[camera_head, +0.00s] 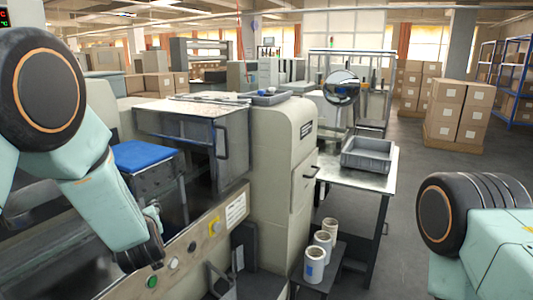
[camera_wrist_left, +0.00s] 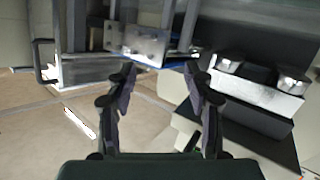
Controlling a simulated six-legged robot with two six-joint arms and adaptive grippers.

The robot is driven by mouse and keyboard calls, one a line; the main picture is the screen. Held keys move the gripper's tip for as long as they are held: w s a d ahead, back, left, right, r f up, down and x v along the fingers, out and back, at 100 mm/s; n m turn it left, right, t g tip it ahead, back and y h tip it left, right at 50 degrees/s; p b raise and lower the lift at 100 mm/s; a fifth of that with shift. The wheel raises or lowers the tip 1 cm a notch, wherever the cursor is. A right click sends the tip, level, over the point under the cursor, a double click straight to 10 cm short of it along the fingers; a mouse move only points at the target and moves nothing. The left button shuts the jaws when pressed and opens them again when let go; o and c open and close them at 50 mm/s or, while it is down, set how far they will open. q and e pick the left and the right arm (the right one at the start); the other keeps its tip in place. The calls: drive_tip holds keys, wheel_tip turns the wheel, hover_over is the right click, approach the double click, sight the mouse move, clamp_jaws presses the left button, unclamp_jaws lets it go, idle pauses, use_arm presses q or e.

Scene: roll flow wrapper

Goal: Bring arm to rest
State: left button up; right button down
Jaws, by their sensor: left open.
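My left arm (camera_head: 95,190) comes in from the left in the head view, bent at a large black joint. Its forearm reaches down in front of the machine's front panel, and its gripper cannot be made out there. In the left wrist view my left gripper (camera_wrist_left: 160,85) is open, its two dark fingers apart with nothing between them. Metal machine parts (camera_wrist_left: 145,45) lie beyond the fingertips; whether the fingers touch them cannot be told. My right arm (camera_head: 475,225) shows only as a joint and pale link at the lower right; its gripper is out of view.
The beige wrapper machine (camera_head: 275,150) fills the middle, with a blue pad (camera_head: 142,155) on its left. A side table (camera_head: 355,180) holds a grey bin (camera_head: 369,154). White rolls (camera_head: 314,262) stand on a low stand. Open floor (camera_head: 415,170) lies right, before stacked cartons (camera_head: 460,115).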

use_arm(q)
drive_tip(key=s+d+f+m+g+h, duration=0.2)
drive_tip(key=s+f, duration=0.3)
drive_tip(key=f, duration=0.2)
drive_tip(key=s+d+f+m+g+h, duration=0.1)
drive_tip(key=s+d+f+m+g, duration=0.1)
drive_tip(key=s+f, duration=0.45)
drive_tip(key=s+d+f+m+g+h, duration=0.1)
drive_tip(key=s+f+g, duration=0.2)
drive_tip(key=s, duration=0.9)
drive_tip(key=s+d+f+m+g+h+b, duration=0.1)
drive_tip(key=s+f+g, duration=0.2)
drive_tip(key=s+f, duration=0.5)
drive_tip(key=s+d+f+m+g+h+b, duration=0.1)
drive_tip(key=s+f, duration=0.5)
drive_tip(key=s, duration=0.9)
drive_tip(key=shift+s+d+f+g+h, duration=0.3)
drive_tip(key=shift+d+g, duration=0.25)
drive_tip(key=shift+g, duration=0.65)
